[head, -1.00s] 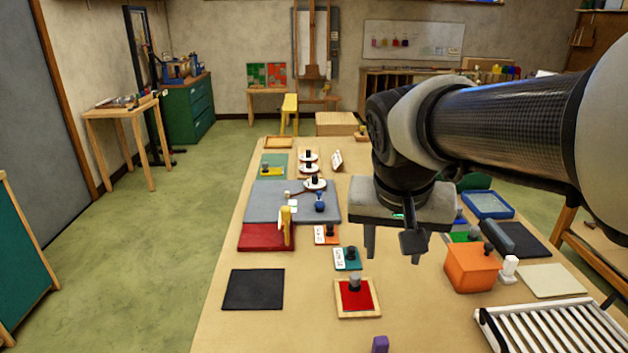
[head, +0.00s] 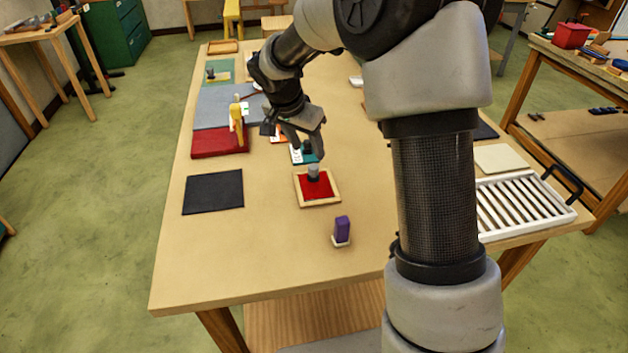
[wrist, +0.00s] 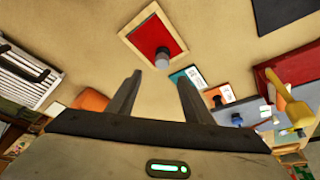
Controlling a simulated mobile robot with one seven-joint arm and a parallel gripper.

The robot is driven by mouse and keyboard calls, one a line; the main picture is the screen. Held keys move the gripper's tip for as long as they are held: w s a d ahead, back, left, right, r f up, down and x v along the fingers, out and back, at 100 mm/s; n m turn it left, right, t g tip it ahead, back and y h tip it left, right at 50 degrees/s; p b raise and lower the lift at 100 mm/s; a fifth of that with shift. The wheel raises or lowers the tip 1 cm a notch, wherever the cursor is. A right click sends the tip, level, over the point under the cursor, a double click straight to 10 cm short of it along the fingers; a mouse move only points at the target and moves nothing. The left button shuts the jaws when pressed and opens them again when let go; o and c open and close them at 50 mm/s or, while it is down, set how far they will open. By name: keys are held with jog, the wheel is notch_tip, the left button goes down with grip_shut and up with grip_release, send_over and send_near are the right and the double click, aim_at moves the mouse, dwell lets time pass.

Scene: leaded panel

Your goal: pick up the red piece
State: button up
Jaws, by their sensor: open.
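The red piece (head: 316,187) is a flat red square with a grey knob on top. It lies inside a light wooden frame (head: 333,203) near the middle of the table. In the wrist view the red piece (wrist: 150,32) is at the top, with its knob (wrist: 162,58) pointing toward the camera. My gripper (head: 306,146) is open and empty, above the table and a little beyond the knob in the head view. In the wrist view the knob appears just past and between the fingertips (wrist: 160,78), apart from them.
A purple-topped block (head: 342,230) stands in front of the frame. A black mat (head: 213,191) lies to the left, and a red mat (head: 219,143) with a yellow object (head: 237,122) is behind it. A teal piece (wrist: 186,76) lies near the gripper. A white slatted rack (head: 520,207) is at right.

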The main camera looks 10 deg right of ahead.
aim_at(312, 167)
jog(key=x, duration=0.5)
jog(key=shift+a+x, duration=0.2)
jog(key=shift+x, duration=1.1)
jog(key=shift+a+x, duration=0.2)
jog(key=shift+x, duration=1.15)
jog(key=shift+s+f, duration=0.1)
jog(key=c, duration=1.1)
